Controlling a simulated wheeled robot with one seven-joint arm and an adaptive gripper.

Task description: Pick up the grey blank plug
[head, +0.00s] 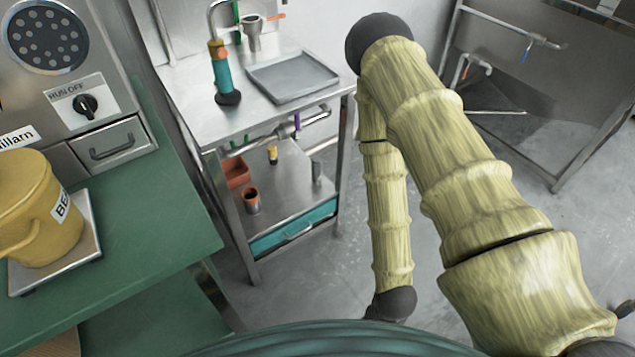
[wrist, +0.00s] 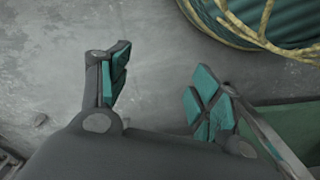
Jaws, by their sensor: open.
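A small grey upright cylinder (head: 317,171) stands at the right of the lower shelf of the steel cart, below the cart's top. It looks like the grey blank plug, but it is too small to be sure. My gripper (wrist: 158,82) shows in the wrist view with its teal-padded fingers spread apart and nothing between them. It hangs over bare grey floor, away from the cart. In the head view my gripper is not visible. The grey cylinder does not show in the wrist view.
The steel cart (head: 196,118) holds a grey tray (head: 292,77) and a teal-handled tool (head: 221,75) on top. An orange bin (head: 236,173) and a dark cup (head: 251,201) share its lower shelf. A green counter (head: 182,215) stands left; a steel sink (head: 500,75) stands right.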

